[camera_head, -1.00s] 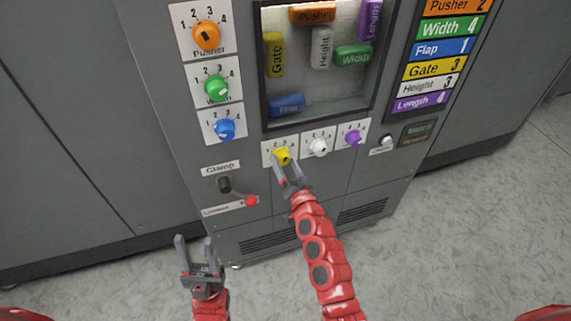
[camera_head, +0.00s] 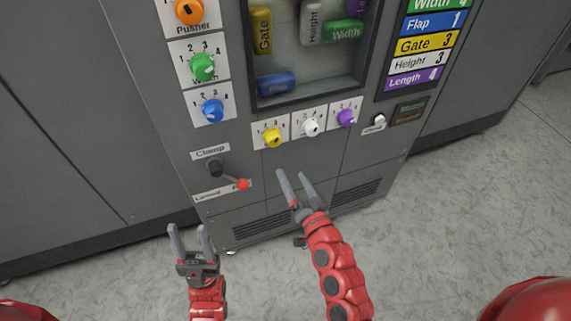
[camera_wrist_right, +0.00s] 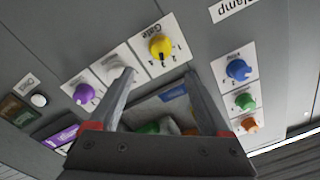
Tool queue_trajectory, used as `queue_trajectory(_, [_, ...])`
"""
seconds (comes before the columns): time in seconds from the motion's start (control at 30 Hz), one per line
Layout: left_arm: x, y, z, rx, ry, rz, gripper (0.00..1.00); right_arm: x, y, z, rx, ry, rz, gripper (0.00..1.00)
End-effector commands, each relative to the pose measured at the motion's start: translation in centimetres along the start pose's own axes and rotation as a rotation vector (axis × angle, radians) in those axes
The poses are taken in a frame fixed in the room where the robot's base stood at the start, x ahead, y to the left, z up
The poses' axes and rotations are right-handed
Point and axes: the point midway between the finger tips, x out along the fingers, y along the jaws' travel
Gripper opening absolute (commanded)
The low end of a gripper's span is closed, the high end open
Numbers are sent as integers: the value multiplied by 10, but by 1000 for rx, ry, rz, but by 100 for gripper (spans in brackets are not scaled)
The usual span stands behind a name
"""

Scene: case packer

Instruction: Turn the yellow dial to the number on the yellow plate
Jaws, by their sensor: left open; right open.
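The yellow dial (camera_head: 272,138) is on a white panel at the lower left of the window. It also shows in the right wrist view (camera_wrist_right: 162,46), labelled Gate, with numbers 1 to 4 around it. I cannot tell clearly which number its pointer marks. The yellow plate (camera_head: 425,44) reads Gate 3, in the column at upper right. My right gripper (camera_head: 292,174) is open and empty, below the yellow dial and apart from it. My left gripper (camera_head: 188,228) is open and empty, low at the left, away from the machine's dials.
A white dial (camera_head: 311,127) and a purple dial (camera_head: 346,117) sit right of the yellow one. Blue (camera_head: 212,110), green (camera_head: 203,67) and orange (camera_head: 189,11) dials stand at left. A clamp lever with a red knob (camera_head: 243,184) juts out below them.

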Motion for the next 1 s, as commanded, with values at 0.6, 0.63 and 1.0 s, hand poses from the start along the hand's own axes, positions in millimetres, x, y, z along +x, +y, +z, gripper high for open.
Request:
queue_trajectory(0.6, [-10,0,2,0,0,0,50,-48,0,0,0,1,0,81])
queue_trajectory(0.63, [-10,0,2,0,0,0,50,-48,0,0,0,1,0,81])
queue_trajectory(1.0, [-9,0,2,0,0,0,50,-47,3,-4,-4,16,7,81])
